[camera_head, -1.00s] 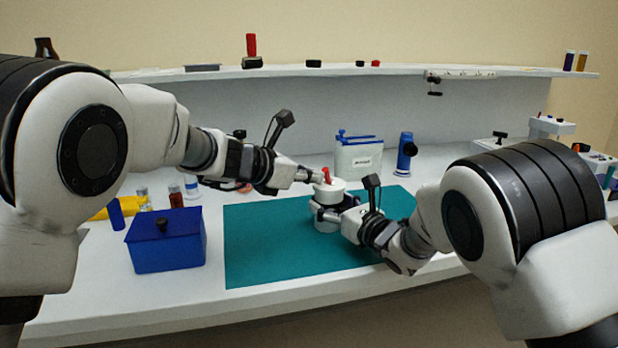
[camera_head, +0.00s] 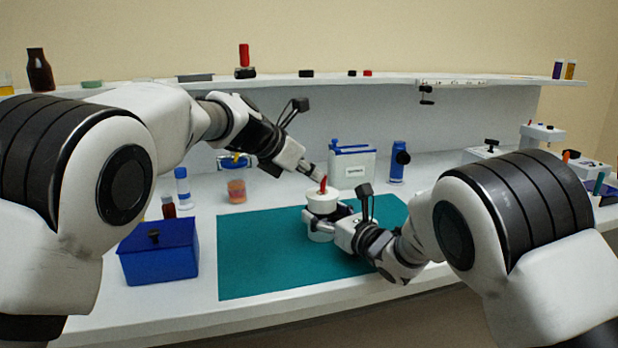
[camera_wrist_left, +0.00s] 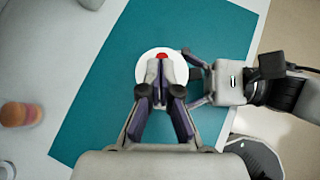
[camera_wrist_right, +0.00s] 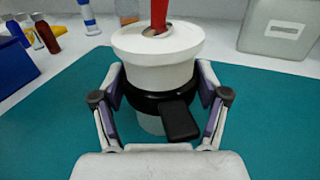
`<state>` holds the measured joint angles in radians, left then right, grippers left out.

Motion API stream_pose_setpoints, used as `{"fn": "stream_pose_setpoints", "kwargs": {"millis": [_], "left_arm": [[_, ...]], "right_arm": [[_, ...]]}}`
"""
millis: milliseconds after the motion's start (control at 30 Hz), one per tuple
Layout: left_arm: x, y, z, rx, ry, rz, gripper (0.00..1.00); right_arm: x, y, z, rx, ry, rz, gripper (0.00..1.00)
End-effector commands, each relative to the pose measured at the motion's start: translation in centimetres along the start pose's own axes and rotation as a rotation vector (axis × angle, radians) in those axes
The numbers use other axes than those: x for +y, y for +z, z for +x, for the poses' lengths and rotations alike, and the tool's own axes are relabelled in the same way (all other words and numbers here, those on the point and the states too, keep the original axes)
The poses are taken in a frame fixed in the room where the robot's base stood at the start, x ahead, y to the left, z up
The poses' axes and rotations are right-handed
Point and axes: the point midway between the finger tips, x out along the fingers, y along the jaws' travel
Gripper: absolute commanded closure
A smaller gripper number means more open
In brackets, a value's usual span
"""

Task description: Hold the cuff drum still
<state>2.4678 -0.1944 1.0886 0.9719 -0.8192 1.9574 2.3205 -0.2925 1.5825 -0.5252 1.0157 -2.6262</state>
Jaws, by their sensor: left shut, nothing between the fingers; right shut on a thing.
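The cuff drum (camera_head: 322,199) is a white cylinder with a black band and a black tab. It stands upright on the teal mat (camera_head: 262,252). A red piece (camera_wrist_right: 159,15) sticks up from the opening in its top. My right gripper (camera_wrist_right: 160,88) is shut around the drum at the band, from the near right side. My left gripper (camera_head: 314,174) is shut and empty, pointing down just above the drum top near the red piece. In the left wrist view its fingertips (camera_wrist_left: 160,77) overlap the drum top, and I cannot tell whether they touch.
A blue box (camera_head: 160,252) stands left of the mat, with small bottles and an orange jar (camera_head: 236,191) behind it. A white container with a blue top (camera_head: 352,166) and a blue device (camera_head: 398,160) stand behind the mat. A shelf runs along the back.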

Motion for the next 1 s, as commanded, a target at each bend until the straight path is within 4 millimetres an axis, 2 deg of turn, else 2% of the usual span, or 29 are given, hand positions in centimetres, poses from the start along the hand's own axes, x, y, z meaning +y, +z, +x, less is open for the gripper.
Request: {"fn": "stream_pose_setpoints", "kwargs": {"millis": [433, 1000], "left_arm": [[0.1, 0.7, 0.3, -0.001, 0.000, 0.000, 1.00], [0.2, 1.9, -0.7, -0.001, 0.000, 0.001, 1.00]], "right_arm": [[0.0, 0.0, 0.0, 0.001, 0.000, 0.000, 0.66], [0.0, 0.0, 0.0, 0.001, 0.000, 0.000, 0.66]]}}
